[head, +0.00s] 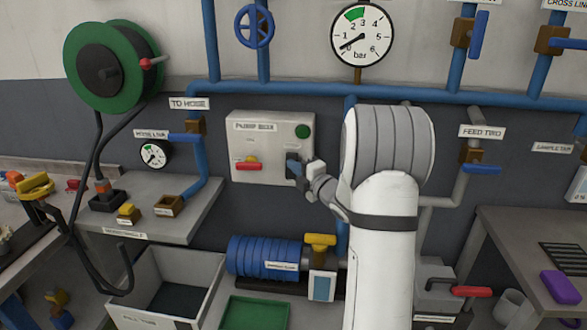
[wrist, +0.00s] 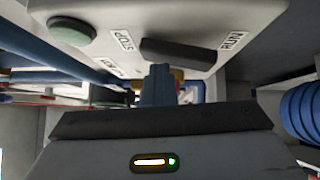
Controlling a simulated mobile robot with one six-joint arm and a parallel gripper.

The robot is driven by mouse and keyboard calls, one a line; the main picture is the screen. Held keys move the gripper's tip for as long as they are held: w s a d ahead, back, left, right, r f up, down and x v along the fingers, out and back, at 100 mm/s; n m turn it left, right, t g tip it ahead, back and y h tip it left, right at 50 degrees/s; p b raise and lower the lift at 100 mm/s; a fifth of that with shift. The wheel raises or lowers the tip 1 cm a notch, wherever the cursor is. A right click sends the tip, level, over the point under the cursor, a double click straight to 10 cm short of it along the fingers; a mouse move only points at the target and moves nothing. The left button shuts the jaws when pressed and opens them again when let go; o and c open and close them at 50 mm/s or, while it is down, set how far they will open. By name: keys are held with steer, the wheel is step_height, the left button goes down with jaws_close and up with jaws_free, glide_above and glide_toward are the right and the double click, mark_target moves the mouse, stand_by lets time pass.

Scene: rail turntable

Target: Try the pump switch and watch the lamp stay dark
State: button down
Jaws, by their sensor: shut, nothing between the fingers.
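The pump box (head: 272,122) is a pale panel on the wall in the middle of the head view. Its round green lamp (head: 302,131) looks dull, with no glow; the lamp also shows dull in the wrist view (wrist: 72,30). The black switch lever (wrist: 180,53) lies between the STOP and RUN labels; I cannot tell which way it is set. My gripper (head: 292,167) is shut and empty at the box's lower right, with its blue fingertips (wrist: 158,78) close by the lever. Whether they touch it is unclear. My gripper partly hides the switch in the head view.
A red handle (head: 248,166) sits on the box's left side. A blue pump motor (head: 264,257) and a yellow valve handle (head: 320,241) stand below. Blue pipes (head: 280,90) run above the box. A grey bench (head: 190,222) is at left, another at right.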

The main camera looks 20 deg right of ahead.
steer(key=s+r+b, duration=0.2)
steer(key=s+b, duration=0.2)
steer(key=s, duration=0.9)
steer(key=shift+d, duration=0.35)
steer(key=shift+r, duration=0.1)
